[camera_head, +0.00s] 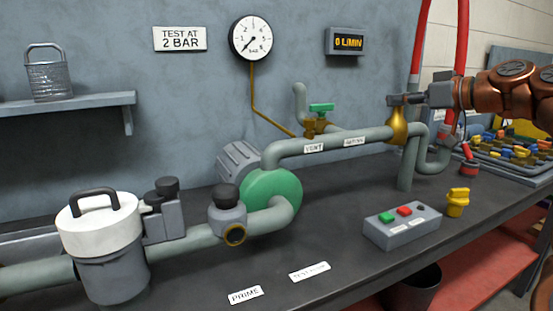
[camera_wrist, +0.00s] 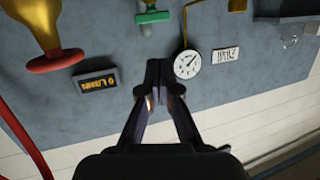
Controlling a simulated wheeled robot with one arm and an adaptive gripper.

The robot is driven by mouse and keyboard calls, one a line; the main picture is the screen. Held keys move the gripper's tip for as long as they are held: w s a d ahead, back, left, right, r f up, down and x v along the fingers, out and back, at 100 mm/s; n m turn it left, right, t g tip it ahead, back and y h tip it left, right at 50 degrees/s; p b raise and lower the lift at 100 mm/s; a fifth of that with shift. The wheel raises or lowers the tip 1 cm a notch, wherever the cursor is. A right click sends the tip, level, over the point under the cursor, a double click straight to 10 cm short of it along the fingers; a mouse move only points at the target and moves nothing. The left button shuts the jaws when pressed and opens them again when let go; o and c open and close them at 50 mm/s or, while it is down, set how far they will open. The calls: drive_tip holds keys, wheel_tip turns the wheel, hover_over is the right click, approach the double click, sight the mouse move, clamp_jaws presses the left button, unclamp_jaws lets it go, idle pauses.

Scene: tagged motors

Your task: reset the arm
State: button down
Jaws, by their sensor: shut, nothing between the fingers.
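My arm comes in from the right in the head view. My gripper (camera_head: 392,99) is shut and empty, level above the bench near a brass bell-shaped fitting (camera_head: 397,126) on the grey pipe. I cannot tell whether the fingertips touch the fitting. In the wrist view my gripper (camera_wrist: 158,66) has its fingertips together with nothing between them, and the wall with the gauge and display lies beyond. The brass fitting (camera_wrist: 38,28) shows at the upper left there, apart from the fingers.
The pressure gauge (camera_head: 251,37) and flow display (camera_head: 345,42) hang on the wall. A green pump (camera_head: 272,190) and a white-lidded strainer (camera_head: 103,240) stand on the bench. A button box (camera_head: 402,225) and yellow part (camera_head: 458,202) lie right. A red hose (camera_head: 462,40) rises behind my arm.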

drive_tip(key=s+a+r+g+p, duration=0.1)
drive_tip(key=s+a+g+p, duration=0.1)
drive_tip(key=s+a+p, duration=0.35)
drive_tip(key=s+a+r+g+p, duration=0.2)
drive_tip(key=s+a, duration=0.1)
drive_tip(key=a, duration=0.5)
drive_tip(key=s+a+f+g+h+p, duration=0.3)
drive_tip(key=s+a+p, duration=0.25)
drive_tip(key=s, duration=0.25)
drive_tip(key=s+d+f+m+g+h+p, duration=0.2)
drive_tip(key=s+d+f+p, duration=0.1)
drive_tip(key=s, duration=0.6)
drive_tip(key=s+d+f+m+g+h+p, duration=0.2)
drive_tip(key=s+d+f+m+h+p, duration=0.1)
drive_tip(key=s+p, duration=0.4)
drive_tip(key=s+d+f+m+g+h+p, duration=0.2)
drive_tip(key=s+d+f+p, duration=0.2)
drive_tip(key=s, duration=0.7)
drive_tip(key=shift+s+f+p, duration=0.4)
drive_tip(key=shift+f+p, duration=0.25)
drive_tip(key=shift+f, duration=0.2)
